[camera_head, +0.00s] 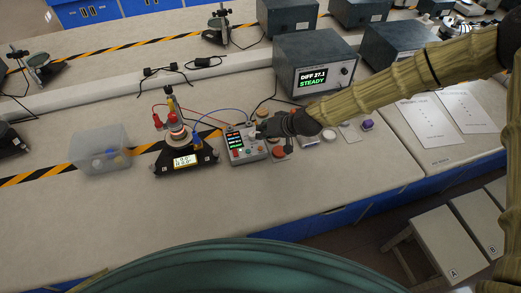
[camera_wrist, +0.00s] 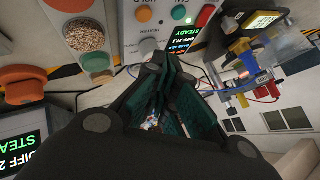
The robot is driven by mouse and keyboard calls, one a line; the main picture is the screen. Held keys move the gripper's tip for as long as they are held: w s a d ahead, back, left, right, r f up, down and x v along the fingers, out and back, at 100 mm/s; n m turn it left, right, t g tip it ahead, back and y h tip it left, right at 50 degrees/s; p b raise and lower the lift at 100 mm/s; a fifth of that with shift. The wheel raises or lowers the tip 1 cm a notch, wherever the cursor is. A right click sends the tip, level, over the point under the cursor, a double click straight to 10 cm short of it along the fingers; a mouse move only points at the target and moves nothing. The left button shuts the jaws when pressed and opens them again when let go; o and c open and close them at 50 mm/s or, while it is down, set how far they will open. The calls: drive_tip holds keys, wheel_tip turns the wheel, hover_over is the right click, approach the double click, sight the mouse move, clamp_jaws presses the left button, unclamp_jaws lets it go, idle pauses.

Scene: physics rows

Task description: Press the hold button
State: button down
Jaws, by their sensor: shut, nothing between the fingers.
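The grey control box (camera_head: 246,157) stands on the bench with a small lit screen. In the wrist view its panel (camera_wrist: 165,28) is at the top, with an orange button (camera_wrist: 145,14), a green button (camera_wrist: 179,12), a red button (camera_wrist: 204,15) and a grey knob (camera_wrist: 148,46). A partly cut-off label that seems to read HOLD is by the orange button. My gripper (camera_head: 262,131) is shut and empty over the box's far right side; its fingers (camera_wrist: 168,75) also show in the wrist view. I cannot tell whether it touches the panel. It hides part of the box in the head view.
A black stand (camera_head: 187,162) with a small display and cables is left of the box. A clear bin (camera_head: 100,150) is farther left. A grey instrument reading STEADY (camera_head: 315,65) stands behind. Other small items lie right of the box. The bench front is clear.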

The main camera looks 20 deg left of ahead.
sight(262, 147)
drive_tip(key=shift+f+b, duration=0.95)
drive_tip(key=shift+f, duration=0.7)
drive_tip(key=shift+f, duration=0.1)
drive_tip(key=shift+f+b, duration=0.3)
drive_tip(key=shift+b, duration=0.15)
drive_tip(key=shift+f+b, duration=0.35)
drive_tip(key=shift+f, duration=0.05)
idle(0.7)
drive_tip(key=shift+r, duration=0.15)
idle(0.3)
drive_tip(key=shift+r+p, duration=0.3)
drive_tip(key=shift+r, duration=0.4)
drive_tip(key=shift+r+p, duration=1.1)
drive_tip(key=shift+r, duration=1.4)
